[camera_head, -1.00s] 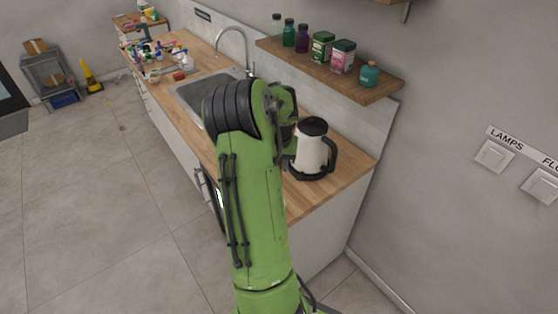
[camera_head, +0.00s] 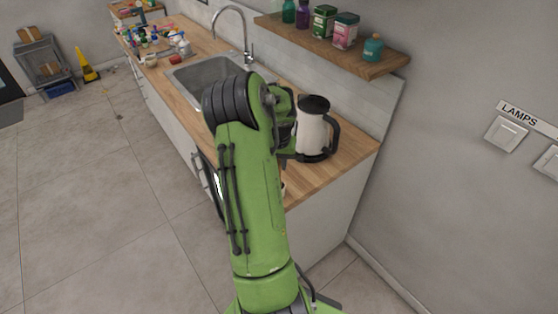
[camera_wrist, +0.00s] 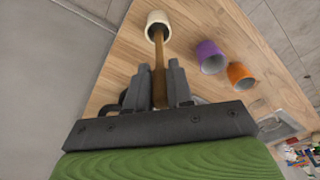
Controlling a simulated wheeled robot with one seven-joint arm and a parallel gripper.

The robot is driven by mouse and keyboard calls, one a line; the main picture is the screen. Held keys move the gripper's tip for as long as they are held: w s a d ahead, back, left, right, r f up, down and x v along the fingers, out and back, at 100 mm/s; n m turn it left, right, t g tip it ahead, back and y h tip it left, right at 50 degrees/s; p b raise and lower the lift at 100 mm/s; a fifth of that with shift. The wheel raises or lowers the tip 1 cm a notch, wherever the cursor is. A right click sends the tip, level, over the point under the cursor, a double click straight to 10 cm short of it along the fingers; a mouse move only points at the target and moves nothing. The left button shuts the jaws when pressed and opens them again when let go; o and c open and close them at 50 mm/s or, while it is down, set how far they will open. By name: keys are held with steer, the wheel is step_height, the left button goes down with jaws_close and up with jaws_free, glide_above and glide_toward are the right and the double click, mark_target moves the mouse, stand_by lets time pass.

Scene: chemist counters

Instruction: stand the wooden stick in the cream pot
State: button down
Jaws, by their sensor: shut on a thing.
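The cream pot (camera_wrist: 149,19) stands on the wooden counter at the top of the wrist view, its mouth facing the camera. My gripper (camera_wrist: 158,66) is shut on the wooden stick (camera_wrist: 159,62), a brown rod between its two dark fingers. The stick's far end overlaps the pot's opening in the wrist view; I cannot tell how deep it is or whether it touches. The fingers are apart from the pot. In the head view my arm hides the gripper and the stick.
A purple pot (camera_wrist: 210,56) and an orange pot (camera_wrist: 239,76) stand right of the cream pot. A white kettle (camera_head: 312,132) stands near the wall, right of my arm. A sink (camera_head: 210,78) and a shelf with jars (camera_head: 365,64) are farther back. The counter's edge is close by.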

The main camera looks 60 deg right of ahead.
step_height(320, 180, down, 2)
steer(key=shift+f+b, duration=0.1)
steer(key=shift+b, duration=0.5)
steer(key=c, duration=0.9)
jaws_free()
steer(key=r, duration=0.5)
steer(key=a+r, duration=0.1)
steer(key=r, duration=0.4)
steer(key=a+r+p, duration=0.1)
steer(key=r, duration=0.5)
steer(key=shift+s+a, duration=0.15)
steer(key=shift+s, duration=0.25)
steer(key=shift+f, duration=0.1)
